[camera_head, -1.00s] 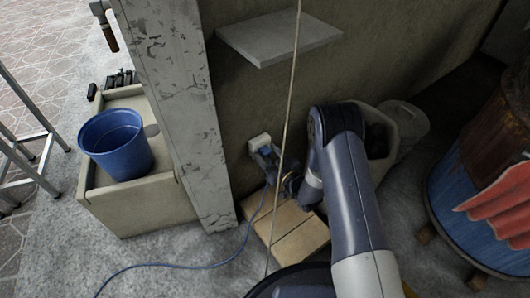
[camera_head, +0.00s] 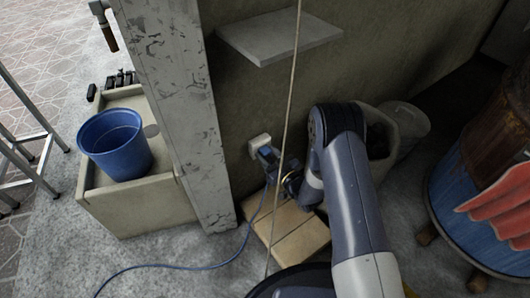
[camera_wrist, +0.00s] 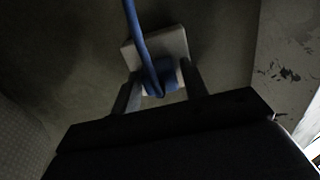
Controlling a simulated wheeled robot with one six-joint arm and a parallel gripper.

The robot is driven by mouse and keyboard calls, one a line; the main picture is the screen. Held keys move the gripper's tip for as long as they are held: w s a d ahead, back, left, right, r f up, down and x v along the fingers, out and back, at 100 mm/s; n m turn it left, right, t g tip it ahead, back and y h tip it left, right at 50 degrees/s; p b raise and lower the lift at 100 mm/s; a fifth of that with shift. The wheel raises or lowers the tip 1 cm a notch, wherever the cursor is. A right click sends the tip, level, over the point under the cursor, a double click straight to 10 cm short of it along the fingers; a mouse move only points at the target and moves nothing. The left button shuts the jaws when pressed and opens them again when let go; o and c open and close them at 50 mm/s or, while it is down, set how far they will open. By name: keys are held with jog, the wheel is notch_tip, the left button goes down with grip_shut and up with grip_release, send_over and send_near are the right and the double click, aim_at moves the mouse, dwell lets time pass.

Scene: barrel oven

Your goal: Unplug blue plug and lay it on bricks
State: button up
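The blue plug (camera_wrist: 162,77) sits in front of a pale wall socket (camera_wrist: 158,45) in the wrist view, with its blue cable running up the picture. My gripper (camera_wrist: 161,82) has one finger on each side of the plug, apparently touching it. Whether the plug is still seated in the socket cannot be told. In the head view the socket (camera_head: 259,142) is on the wall, with my gripper (camera_head: 267,156) right in front of it, largely covering the plug. The bricks (camera_head: 301,237) lie on the ground below.
A concrete post (camera_head: 178,110) stands left of the socket, and a shelf (camera_head: 280,37) juts out above. A thin rope (camera_head: 290,90) hangs before the wall. The blue cable (camera_head: 180,267) trails left over the floor. A blue bucket (camera_head: 116,143) and a painted barrel (camera_head: 470,190) flank the area.

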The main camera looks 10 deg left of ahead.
aim_at(269, 155)
grip_shut()
jog(key=shift+b+v, duration=0.45)
jog(key=shift+v, duration=2.55)
